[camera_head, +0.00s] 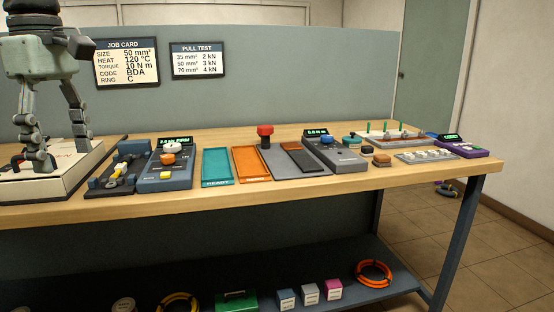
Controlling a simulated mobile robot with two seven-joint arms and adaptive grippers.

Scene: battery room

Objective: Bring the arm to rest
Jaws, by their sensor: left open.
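My left gripper (62,146) is at the far left of the head view, pointing down with its two fingers spread apart. Nothing is seen between the fingers. It is in front of or above a white box-like unit (40,188) on the bench; I cannot tell whether a fingertip touches it. The upper arm is cut off by the top of the picture. My right gripper is not in view.
The wooden bench (330,193) carries a tester with a green display (165,180), a teal tray (217,168), an orange tray (251,163), a red knob (265,130) and a purple device (462,151). A grey panel (300,75) stands behind. The bench's front strip is clear.

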